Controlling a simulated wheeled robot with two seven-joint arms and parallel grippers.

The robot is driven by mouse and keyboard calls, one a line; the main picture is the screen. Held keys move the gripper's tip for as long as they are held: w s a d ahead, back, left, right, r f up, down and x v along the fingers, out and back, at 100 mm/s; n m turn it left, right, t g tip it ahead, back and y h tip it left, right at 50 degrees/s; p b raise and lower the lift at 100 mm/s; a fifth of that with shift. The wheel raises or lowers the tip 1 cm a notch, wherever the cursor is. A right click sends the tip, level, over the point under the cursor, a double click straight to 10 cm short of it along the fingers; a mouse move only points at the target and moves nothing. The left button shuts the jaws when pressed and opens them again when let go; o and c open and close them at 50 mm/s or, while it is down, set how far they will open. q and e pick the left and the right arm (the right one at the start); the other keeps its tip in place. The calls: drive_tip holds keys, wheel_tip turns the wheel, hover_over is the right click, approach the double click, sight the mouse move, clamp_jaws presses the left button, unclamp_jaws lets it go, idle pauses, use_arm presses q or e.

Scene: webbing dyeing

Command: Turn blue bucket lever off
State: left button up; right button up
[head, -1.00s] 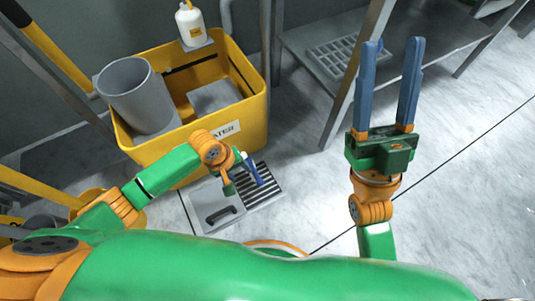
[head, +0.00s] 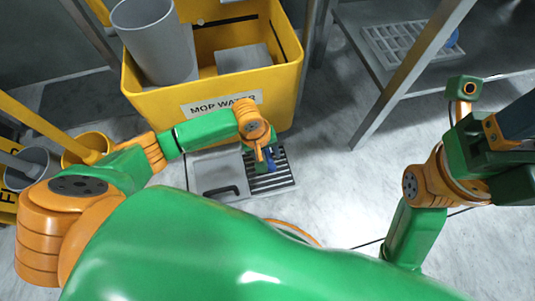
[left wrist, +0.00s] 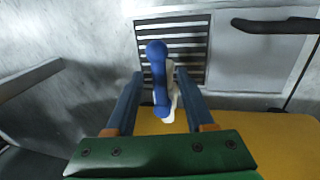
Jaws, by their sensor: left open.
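The blue lever (left wrist: 156,72) stands out from the yellow mop-water bucket (left wrist: 240,135) in the left wrist view, with a pale fitting beside it. My left gripper (left wrist: 160,80) is open, with one finger on each side of the lever; whether either finger touches it I cannot tell. In the head view my left gripper (head: 268,160) is small and low in front of the bucket (head: 215,100), over the floor grate, and the lever cannot be told from the blue fingers. My right gripper (head: 512,125) is at the right edge, its fingers mostly out of frame.
A grey bin (head: 155,45) stands in the bucket's left part. The floor drain grate (head: 272,178) with a grey panel (head: 215,175) lies in front. A metal shelf leg (head: 415,75) is right of the bucket. Open floor (head: 340,185) lies between my arms.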

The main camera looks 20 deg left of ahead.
use_arm(q)
clamp_jaws()
idle(1.3)
